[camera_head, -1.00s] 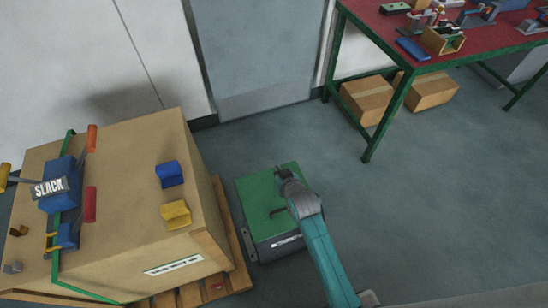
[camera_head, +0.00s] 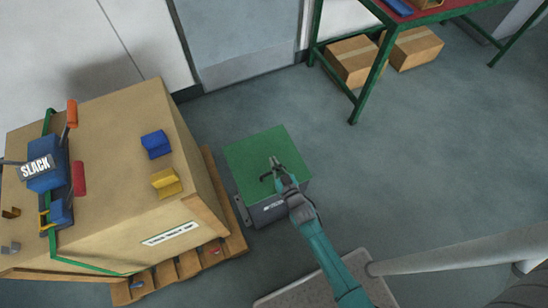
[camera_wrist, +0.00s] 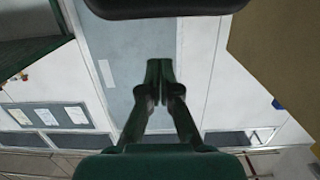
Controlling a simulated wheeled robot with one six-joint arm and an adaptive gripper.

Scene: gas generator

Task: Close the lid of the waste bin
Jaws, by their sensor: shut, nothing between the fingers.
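The waste bin is a low grey box (camera_head: 270,211) on the floor with a green lid (camera_head: 262,148). The lid appears to lie flat across the top of the box, with a dark handle (camera_head: 265,177) near its front. My gripper (camera_head: 275,162) appears over the lid, beside the handle, with its fingers shut and empty. I cannot tell whether it touches the lid. In the wrist view my shut gripper (camera_wrist: 160,72) points toward the door and wall, and the bin cannot be made out.
A large crate (camera_head: 110,190) on a wooden pallet (camera_head: 222,205) stands close left of the bin. A green-framed table (camera_head: 357,70) with cardboard boxes (camera_head: 352,60) under it is at upper right. A grey door (camera_head: 240,40) is behind. The floor right of the bin is clear.

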